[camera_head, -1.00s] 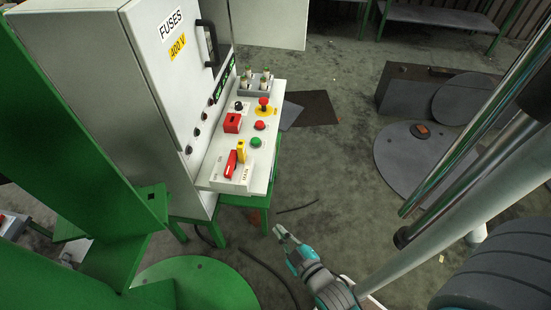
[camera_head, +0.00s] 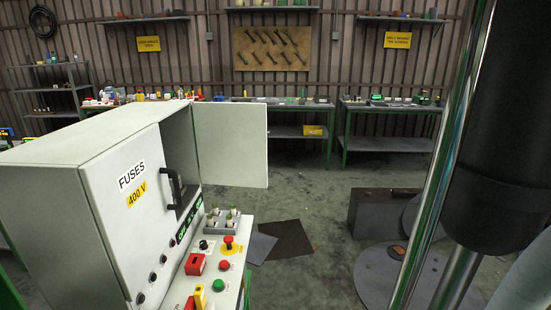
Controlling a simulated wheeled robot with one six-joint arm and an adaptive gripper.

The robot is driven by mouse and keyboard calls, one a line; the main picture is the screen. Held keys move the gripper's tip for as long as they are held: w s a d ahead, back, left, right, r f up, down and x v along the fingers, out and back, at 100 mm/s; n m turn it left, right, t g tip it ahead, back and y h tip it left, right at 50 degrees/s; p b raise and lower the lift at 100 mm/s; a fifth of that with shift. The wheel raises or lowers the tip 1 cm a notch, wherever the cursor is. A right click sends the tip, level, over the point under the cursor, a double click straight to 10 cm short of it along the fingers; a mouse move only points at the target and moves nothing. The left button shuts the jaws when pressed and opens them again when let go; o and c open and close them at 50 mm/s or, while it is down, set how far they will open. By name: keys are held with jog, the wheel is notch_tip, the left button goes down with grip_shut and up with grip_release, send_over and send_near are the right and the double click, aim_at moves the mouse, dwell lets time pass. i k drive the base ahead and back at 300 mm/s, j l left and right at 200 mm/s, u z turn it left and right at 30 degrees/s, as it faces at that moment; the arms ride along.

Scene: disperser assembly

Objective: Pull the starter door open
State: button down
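A grey-white cabinet (camera_head: 75,160) stands at the left. Its near front door, labelled FUSES 400 V (camera_head: 132,195), is shut and has a black handle (camera_head: 176,193). Beyond it, a plain white door panel (camera_head: 230,145) stands swung out to the right, beside a dark opening (camera_head: 181,145) in the cabinet. No starter label is readable, so I cannot tell which door is the starter door. My gripper is out of view now.
A sloped control panel (camera_head: 226,252) with red, green and yellow controls and small fuse-like parts juts out below the cabinet. Workbenches (camera_head: 390,143) line the back wall. A dark box (camera_head: 385,213) and round plates (camera_head: 385,275) lie on the floor at right.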

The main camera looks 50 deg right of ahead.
aim_at(232, 138)
jog(key=k+l, duration=0.15)
jog(key=l, duration=0.25)
jog(key=k+l, duration=0.15)
jog(key=l, duration=0.25)
jog(key=k+l, duration=0.2)
jog(key=l, duration=0.2)
jog(key=k+l, duration=0.15)
jog(key=l, duration=0.2)
jog(key=k+l, duration=0.15)
jog(key=l, duration=0.25)
jog(key=i+l, duration=0.1)
jog(key=l, duration=0.3)
jog(key=i+l, duration=0.1)
jog(key=l, duration=0.3)
jog(key=i+l, duration=0.1)
jog(key=l, duration=0.3)
jog(key=i+l, duration=0.1)
jog(key=l, duration=0.75)
jog(key=i, duration=0.1)
